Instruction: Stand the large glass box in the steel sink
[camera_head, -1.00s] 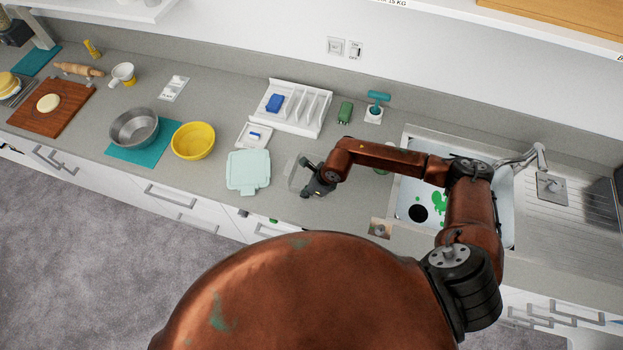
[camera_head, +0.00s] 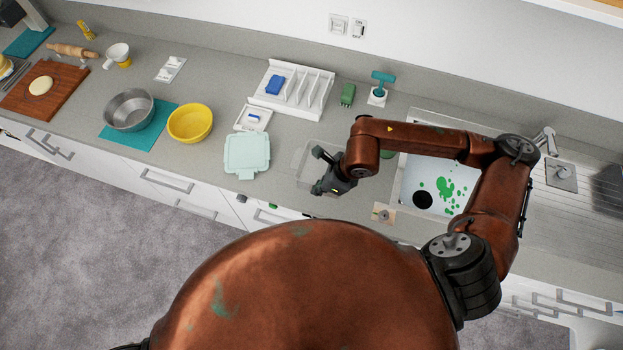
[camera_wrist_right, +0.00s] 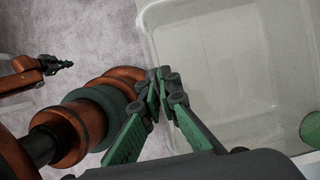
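The large glass box (camera_head: 302,158) is clear and faint in the head view, over the counter right of the pale green lidded box. In the right wrist view the glass box (camera_wrist_right: 215,75) fills the right side, its wall edge running down to my fingertips. My right gripper (camera_head: 322,172) is at the box's near right side. Its green-padded fingers (camera_wrist_right: 163,85) are closed together on the box's wall edge. The steel sink (camera_head: 410,185) is to the right, partly behind my right arm. My left gripper (camera_wrist_right: 62,64) is small in the wrist view, over the floor; its opening is unclear.
The sink holds a dark round spot and green splotches (camera_head: 445,188). The pale green lidded box (camera_head: 247,155), yellow bowl (camera_head: 190,123) and white rack (camera_head: 298,90) stand left and behind. A green brush-like item (camera_head: 347,95) and teal-handled tool (camera_head: 382,84) stand near the wall.

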